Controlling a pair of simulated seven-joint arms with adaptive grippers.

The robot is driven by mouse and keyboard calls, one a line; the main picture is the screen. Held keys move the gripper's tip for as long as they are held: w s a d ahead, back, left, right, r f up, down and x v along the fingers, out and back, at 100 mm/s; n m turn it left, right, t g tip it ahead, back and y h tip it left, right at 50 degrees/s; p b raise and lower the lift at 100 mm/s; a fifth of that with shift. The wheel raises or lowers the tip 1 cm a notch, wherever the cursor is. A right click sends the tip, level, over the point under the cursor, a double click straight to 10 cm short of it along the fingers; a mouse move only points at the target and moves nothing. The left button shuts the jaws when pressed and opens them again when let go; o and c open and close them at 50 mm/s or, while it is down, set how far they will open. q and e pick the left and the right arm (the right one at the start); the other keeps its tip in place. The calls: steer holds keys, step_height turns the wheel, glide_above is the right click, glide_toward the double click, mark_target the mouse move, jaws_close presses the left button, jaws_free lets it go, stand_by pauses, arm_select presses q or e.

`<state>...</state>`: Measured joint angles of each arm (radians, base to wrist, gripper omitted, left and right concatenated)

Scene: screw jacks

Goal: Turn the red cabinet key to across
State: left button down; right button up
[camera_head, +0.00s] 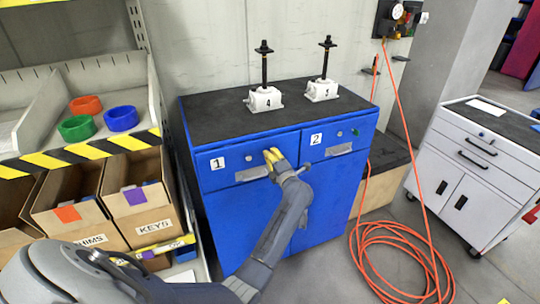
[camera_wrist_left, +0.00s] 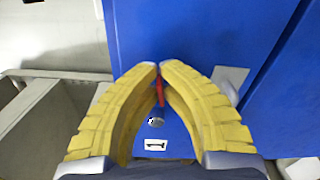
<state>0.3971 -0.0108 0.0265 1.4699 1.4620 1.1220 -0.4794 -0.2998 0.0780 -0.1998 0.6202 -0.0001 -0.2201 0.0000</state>
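The blue cabinet (camera_head: 230,215) has drawers marked 1 and 2. The yellow fingers of my left gripper (camera_head: 272,156) are at the front of drawer 1, near its upper right corner. In the left wrist view, the fingertips of the left gripper (camera_wrist_left: 159,68) come together on the red key (camera_wrist_left: 160,90), which shows as a narrow red strip between them. The key's turn angle is hard to tell because the fingers cover part of it. In the head view the gripper hides the key. My right gripper is not in view.
A round metal fitting (camera_wrist_left: 155,122) sits beside the key. Drawer 2 has a green piece (camera_head: 355,132). Two screw jacks (camera_head: 264,98) (camera_head: 321,90) stand on the cabinet top. Shelving with boxes (camera_head: 138,200) is at left; an orange hose (camera_head: 400,250) lies at right.

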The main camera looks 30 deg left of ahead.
arm_select(q)
steer(key=shift+m, duration=1)
steer(key=c, duration=2.1)
jaws_free()
steer(key=o, duration=0.5)
steer(key=v, duration=0.7)
steer(key=shift+s+d, duration=0.2)
